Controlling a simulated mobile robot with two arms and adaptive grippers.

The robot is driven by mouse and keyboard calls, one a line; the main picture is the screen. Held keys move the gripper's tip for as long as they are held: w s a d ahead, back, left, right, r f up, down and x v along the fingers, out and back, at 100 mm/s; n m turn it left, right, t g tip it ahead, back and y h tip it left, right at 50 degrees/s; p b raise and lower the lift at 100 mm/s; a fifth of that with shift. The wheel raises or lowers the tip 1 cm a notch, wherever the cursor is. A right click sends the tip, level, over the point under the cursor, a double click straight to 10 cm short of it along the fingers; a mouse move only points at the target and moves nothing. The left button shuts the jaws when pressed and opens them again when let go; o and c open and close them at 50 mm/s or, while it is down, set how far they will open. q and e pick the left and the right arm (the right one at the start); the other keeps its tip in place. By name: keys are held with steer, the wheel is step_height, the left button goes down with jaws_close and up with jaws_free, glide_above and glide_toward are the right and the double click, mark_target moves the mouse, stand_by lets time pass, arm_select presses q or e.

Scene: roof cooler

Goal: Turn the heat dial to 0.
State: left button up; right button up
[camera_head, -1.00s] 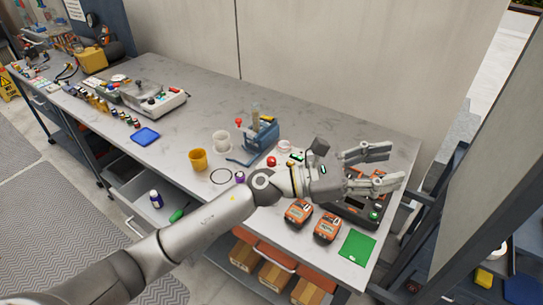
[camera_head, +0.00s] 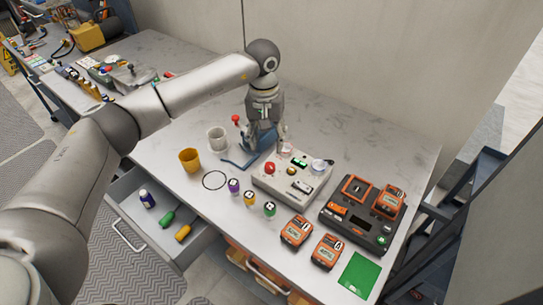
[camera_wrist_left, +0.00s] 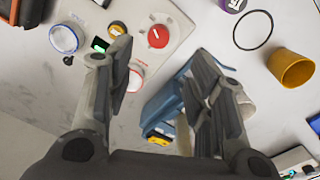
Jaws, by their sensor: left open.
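A pale control box (camera_head: 262,182) stands on the bench with several controls. At its far edge is a clear-topped dial with a red ring (camera_head: 286,150), partly behind my finger; the red-ringed dial also shows in the left wrist view (camera_wrist_left: 137,74), close beside the left-hand finger. A similar dial with a blue ring (camera_wrist_left: 64,39) and a red knob with a white mark (camera_wrist_left: 158,36) are on the same box. I cannot read any label or scale. My left gripper (camera_head: 266,141) points down, open and empty, near the box's far left corner. My right gripper is not in view.
A blue tool holder (camera_head: 262,138) stands right by my left gripper. A white mug (camera_head: 216,138) and yellow cup (camera_head: 190,160) stand left of it. A battery charger (camera_head: 345,222) is right of the box. Bench behind the box is clear.

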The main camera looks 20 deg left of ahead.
arm_select(q)
steer(key=p, duration=0.2)
glide_above(270, 165)
steer(key=f, duration=0.4)
steer(key=shift+s+a+f, duration=0.2)
steer(key=shift+s+f, duration=0.05)
steer(key=shift+f, duration=0.15)
steer(key=f, duration=0.2)
steer(key=shift+w+f, duration=0.2)
steer(key=shift+f, duration=0.2)
steer(key=shift+d+f+p, duration=0.1)
steer(key=shift+f+p, duration=0.2)
steer(key=shift+f, duration=0.45)
steer(key=shift+c, duration=1.6)
steer(key=c, duration=0.5)
steer(key=shift+c, duration=1.1)
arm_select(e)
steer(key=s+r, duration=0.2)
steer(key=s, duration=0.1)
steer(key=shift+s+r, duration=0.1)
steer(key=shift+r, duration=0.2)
